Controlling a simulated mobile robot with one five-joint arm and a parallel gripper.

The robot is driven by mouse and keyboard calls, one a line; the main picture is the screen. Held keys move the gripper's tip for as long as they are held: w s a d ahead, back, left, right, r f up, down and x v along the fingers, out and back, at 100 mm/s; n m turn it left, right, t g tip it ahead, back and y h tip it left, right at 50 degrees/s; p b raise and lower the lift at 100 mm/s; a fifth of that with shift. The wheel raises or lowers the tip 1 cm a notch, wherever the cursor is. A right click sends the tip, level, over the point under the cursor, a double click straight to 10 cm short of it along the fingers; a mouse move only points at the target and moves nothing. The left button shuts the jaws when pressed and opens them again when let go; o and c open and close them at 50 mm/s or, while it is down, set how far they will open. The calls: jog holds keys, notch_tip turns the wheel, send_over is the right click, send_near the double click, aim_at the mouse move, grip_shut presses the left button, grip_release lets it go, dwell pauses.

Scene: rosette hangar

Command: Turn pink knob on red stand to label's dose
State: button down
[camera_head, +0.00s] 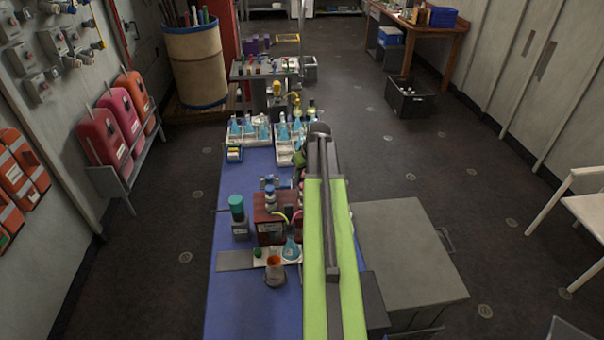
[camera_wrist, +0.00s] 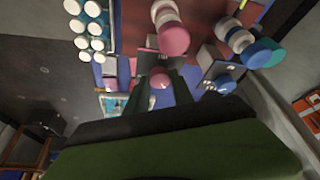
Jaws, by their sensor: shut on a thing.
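In the wrist view my gripper (camera_wrist: 159,88) has its two dark fingers on either side of a small round pink knob (camera_wrist: 159,77) and is shut on it. A dark plate with tiny pale marks (camera_wrist: 150,57) lies just beyond the knob; I cannot read a dose on it. A larger pink cylinder (camera_wrist: 173,38) with a pale end stands close beyond. A reddish surface (camera_wrist: 132,18) lies behind these. In the head view a red-brown box (camera_head: 268,227), possibly the red stand, is on the blue table; my arm hides my gripper and the knob there.

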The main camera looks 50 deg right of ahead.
jog(key=m, duration=0.2)
jog(key=m+h, duration=0.1)
jog(key=m, duration=0.1)
jog(key=m+g+h, duration=0.1)
jog(key=m, duration=0.1)
jog(key=shift+w+a, duration=0.15)
jog(key=shift+a, duration=0.15)
jog(key=m+g, duration=0.1)
jog(key=m, duration=0.1)
jog(key=m+h, duration=0.1)
jog(key=m, duration=0.2)
jog(key=shift+w+m+g, duration=0.15)
jog(key=shift+m+g, duration=0.15)
jog(key=shift+g, duration=0.1)
jog(key=c, duration=1.1)
grip_release()
jog(key=p+v, duration=1.6)
jog(key=v, duration=0.1)
jog(key=shift+a+r, duration=0.2)
jog(key=shift+w, duration=0.1)
